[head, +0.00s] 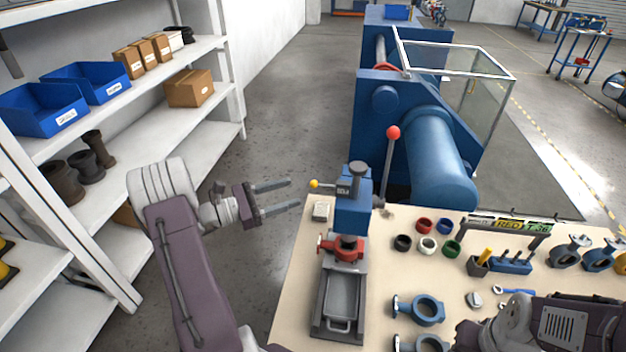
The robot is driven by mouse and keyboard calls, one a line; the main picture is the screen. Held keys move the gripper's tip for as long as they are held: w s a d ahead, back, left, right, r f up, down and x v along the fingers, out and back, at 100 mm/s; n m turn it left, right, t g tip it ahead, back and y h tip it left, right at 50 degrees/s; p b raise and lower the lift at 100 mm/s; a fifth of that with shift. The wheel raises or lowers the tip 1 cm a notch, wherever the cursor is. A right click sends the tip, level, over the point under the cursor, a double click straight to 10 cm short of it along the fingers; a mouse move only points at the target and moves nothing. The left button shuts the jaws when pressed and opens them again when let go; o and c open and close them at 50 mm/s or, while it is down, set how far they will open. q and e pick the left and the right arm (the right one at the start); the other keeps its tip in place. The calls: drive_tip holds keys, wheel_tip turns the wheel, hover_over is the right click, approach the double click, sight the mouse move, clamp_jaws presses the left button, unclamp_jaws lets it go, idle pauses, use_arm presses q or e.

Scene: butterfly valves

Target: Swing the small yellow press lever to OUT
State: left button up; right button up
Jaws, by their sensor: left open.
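A small lever with a yellow knob (314,184) sticks out to the left from the upper part of the blue press (353,212). The press stands at the left end of the workbench. My left gripper (290,195) is open and empty, its two fingers pointing right towards the yellow knob. The knob lies a short way beyond the fingertips, and nothing is between the fingers. A taller lever with a red knob (393,132) rises at the right of the press. My right arm shows at the lower right, but its fingers are not in view.
The workbench (385,290) carries a red clamp part (345,247) under the press, a grey tray (341,295), coloured rings (428,244) and blue valve bodies (420,310). White shelves (120,140) stand at left. The floor between shelves and bench is clear.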

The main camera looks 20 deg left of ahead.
sight(312, 185)
use_arm(q)
drive_tip(key=p+x, duration=0.2)
drive_tip(key=x, duration=0.5)
drive_tip(key=shift+w+d, duration=0.25)
drive_tip(key=shift+w, duration=0.05)
drive_tip(key=shift+w+d, duration=0.2)
drive_tip(key=shift+d, duration=0.35)
drive_tip(key=shift+a, duration=0.15)
clamp_jaws()
drive_tip(key=shift+s+r, duration=0.1)
drive_tip(key=shift+s, duration=0.05)
drive_tip(key=shift+a+r, duration=0.1)
drive_tip(key=shift+r, duration=0.05)
